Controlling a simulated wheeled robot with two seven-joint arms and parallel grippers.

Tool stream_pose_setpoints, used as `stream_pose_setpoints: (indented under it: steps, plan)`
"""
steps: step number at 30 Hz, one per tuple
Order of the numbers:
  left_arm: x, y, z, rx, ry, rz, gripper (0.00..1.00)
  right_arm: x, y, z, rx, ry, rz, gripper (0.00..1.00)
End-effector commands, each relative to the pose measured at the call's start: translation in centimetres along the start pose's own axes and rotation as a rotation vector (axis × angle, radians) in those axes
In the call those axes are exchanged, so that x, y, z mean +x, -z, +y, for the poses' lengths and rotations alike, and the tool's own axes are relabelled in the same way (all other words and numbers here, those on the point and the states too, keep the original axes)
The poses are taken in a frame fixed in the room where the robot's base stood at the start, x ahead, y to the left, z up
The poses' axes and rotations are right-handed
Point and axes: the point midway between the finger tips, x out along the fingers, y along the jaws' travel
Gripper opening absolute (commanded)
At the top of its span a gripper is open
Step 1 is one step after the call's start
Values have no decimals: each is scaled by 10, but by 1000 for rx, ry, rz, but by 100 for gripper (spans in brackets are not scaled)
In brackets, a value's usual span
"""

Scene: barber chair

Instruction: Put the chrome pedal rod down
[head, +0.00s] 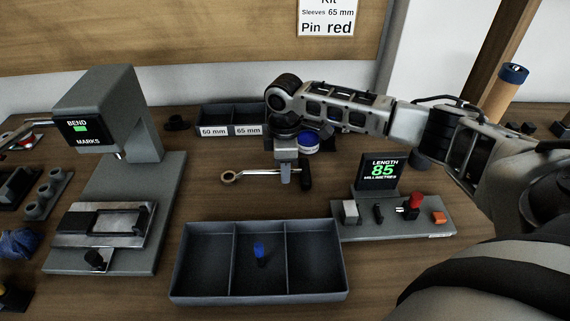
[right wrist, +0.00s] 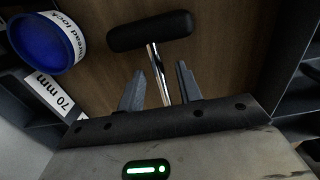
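The chrome pedal rod (head: 257,173) has a ring at its left end and a black pedal (head: 305,172) at its right end. It appears to lie on the wooden table behind the three-part tray. My right gripper (head: 287,178) points down over the rod, near the pedal. In the right wrist view, the rod (right wrist: 158,75) runs between my two fingers, with a gap on each side. The fingers are open. Whether the rod's ring end touches the table is hard to tell.
A dark tray (head: 234,262) with three compartments stands in front, with a blue-topped piece (head: 260,253) in its middle one. A length gauge (head: 380,172) reading 85 is at right, a bend press (head: 112,112) at left. Labelled bins (head: 232,119) and a thread lock tub (right wrist: 46,42) are behind.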

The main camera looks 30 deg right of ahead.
Motion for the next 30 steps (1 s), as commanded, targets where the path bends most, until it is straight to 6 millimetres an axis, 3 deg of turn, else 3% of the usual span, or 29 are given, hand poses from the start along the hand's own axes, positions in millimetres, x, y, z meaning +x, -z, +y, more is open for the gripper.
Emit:
stream_pose_setpoints:
  steps: [7, 15, 21, 30]
  plan:
    - [-1, -4, 1, -2, -1, -8, 0, -20, 0, 1, 1, -3, 2, 35]
    - [-1, -4, 1, -2, -1, -9, 0, -78, 0, 1, 0, -4, 2, 35]
    - [-1, -4, 1, -1, -1, -8, 0, -111, 1, 1, 1, -2, 2, 35]
    - [1, 1, 0, 1, 0, 2, 0, -123, 0, 0, 0, 1, 0, 35]
